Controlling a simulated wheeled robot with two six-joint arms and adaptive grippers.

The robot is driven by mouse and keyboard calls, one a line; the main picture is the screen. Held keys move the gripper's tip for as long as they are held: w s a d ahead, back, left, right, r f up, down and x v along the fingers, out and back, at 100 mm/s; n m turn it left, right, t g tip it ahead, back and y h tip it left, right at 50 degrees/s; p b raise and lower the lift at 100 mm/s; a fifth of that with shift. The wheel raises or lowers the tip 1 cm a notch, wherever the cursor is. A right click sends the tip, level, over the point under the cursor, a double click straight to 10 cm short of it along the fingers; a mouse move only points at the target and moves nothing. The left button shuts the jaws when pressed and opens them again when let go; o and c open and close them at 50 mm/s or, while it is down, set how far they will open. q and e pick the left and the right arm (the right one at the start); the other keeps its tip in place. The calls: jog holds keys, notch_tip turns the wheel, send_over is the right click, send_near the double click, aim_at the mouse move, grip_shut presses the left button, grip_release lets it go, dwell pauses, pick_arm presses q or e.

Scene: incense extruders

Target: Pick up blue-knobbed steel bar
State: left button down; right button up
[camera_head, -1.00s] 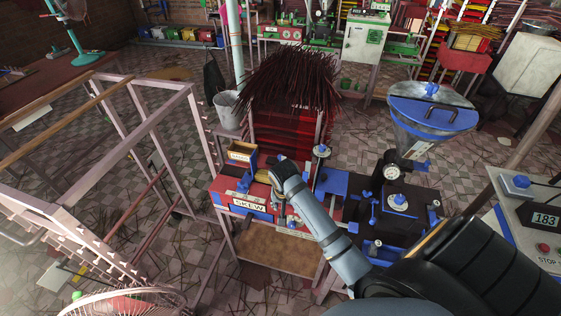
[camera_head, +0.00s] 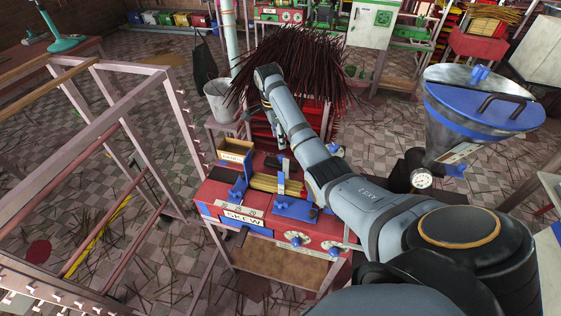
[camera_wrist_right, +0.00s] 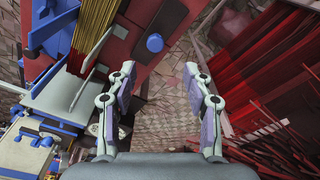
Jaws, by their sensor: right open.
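A round blue knob (camera_wrist_right: 154,42) shows at the edge of the red SKEW machine in the right wrist view, above and between my open fingers and apart from them. I cannot tell how much steel bar it sits on. In the head view another blue knob (camera_head: 335,150) shows just right of my right forearm, partly hidden by it. My right gripper (camera_wrist_right: 162,85) is open and empty; floor shows between its fingers. In the head view my wrist hangs over the far side of the machine, and the fingertips are small and hard to make out. My left gripper is not in view.
The red SKEW machine (camera_head: 215,192) holds yellow sticks (camera_head: 262,184) and blue clamps. Dark red incense sticks (camera_head: 300,60) stand in a rack behind it. A blue-rimmed hopper (camera_head: 460,125) is at right. A metal frame (camera_head: 85,170) stands at left; floor lies between.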

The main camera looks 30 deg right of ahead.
aim_at(281, 156)
jog(key=shift+s+r, duration=0.1)
jog(key=shift+r, duration=0.05)
jog(key=f, duration=0.1)
jog(key=s+f+p, duration=0.1)
jog(key=shift+s+a+f, duration=0.1)
jog(key=shift+a+f, duration=0.05)
jog(key=shift+f, duration=0.25)
jog(key=shift+w+d+f, duration=0.15)
jog(key=shift+f, duration=0.4)
jog(key=shift+w+d+f, duration=0.1)
jog(key=shift+f, duration=0.4)
jog(key=shift+s+f+p, duration=0.1)
jog(key=shift+f+p, duration=0.55)
jog(key=shift+f, duration=0.25)
notch_tip(281, 156, down, 3)
jog(key=shift+r, duration=0.15)
jog(key=shift+d+f, duration=0.15)
jog(key=shift+f, duration=0.25)
jog(key=shift+r, duration=0.1)
jog(key=c, duration=0.4)
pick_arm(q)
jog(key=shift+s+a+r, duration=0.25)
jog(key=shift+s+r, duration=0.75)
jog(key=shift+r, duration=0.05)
pick_arm(e)
grip_shut()
